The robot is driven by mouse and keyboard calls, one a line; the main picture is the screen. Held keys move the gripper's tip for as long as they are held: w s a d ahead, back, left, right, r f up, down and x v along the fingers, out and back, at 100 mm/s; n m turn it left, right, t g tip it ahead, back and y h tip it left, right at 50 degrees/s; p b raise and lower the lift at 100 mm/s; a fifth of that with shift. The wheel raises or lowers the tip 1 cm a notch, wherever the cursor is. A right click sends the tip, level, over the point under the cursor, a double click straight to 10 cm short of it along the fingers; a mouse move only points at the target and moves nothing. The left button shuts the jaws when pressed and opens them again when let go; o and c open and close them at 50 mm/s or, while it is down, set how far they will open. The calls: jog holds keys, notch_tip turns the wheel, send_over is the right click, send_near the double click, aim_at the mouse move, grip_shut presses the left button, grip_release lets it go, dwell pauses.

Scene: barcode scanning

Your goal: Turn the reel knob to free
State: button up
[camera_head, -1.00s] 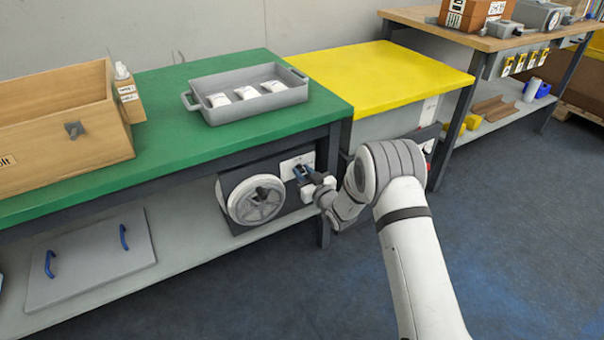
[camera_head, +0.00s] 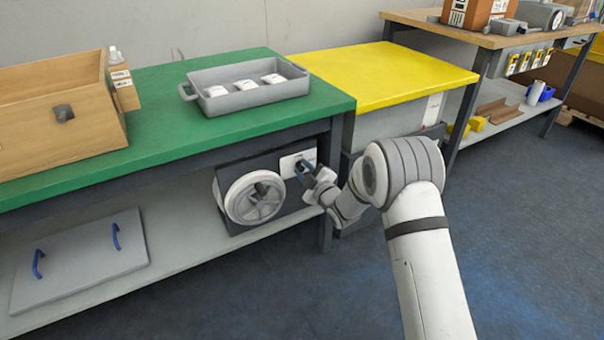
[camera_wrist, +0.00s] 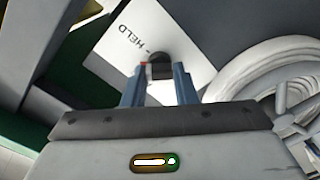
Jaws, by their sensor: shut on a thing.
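The reel (camera_head: 254,199) is a light grey wheel on a dark panel under the green table; part of it shows at the right of the wrist view (camera_wrist: 285,78). Beside it is a white plate (camera_head: 291,162) with the knob. In the wrist view the plate (camera_wrist: 115,62) reads "HELD", with a small mark before it. The dark knob (camera_wrist: 159,66) sits between the fingertips. My gripper (camera_wrist: 158,72) is shut on the knob, with a blue finger on each side. In the head view my gripper (camera_head: 304,171) reaches the plate from the right. Any further lettering is hidden.
The green table (camera_head: 165,120) holds a grey tray (camera_head: 215,106) with white packets and a wooden box (camera_head: 60,145). A grey panel with blue handles (camera_head: 80,262) lies on the lower shelf. A table leg (camera_head: 326,235) stands close to my arm. Open floor lies at right.

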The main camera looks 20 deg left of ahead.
jog(key=n, duration=0.4)
jog(key=shift+d+f, duration=0.1)
jog(key=shift+f, duration=0.15)
jog(key=shift+f+n, duration=0.1)
jog(key=shift+n, duration=1.7)
jog(key=o, duration=1)
jog(key=shift+c, duration=0.2)
jog(key=shift+s+d+r, duration=0.1)
jog(key=shift+s+r, duration=0.1)
jog(key=p+v, duration=0.2)
jog(key=v, duration=0.5)
jog(key=shift+d+p, duration=0.2)
jog(key=shift+p, duration=0.15)
jog(key=shift+s+f, duration=0.1)
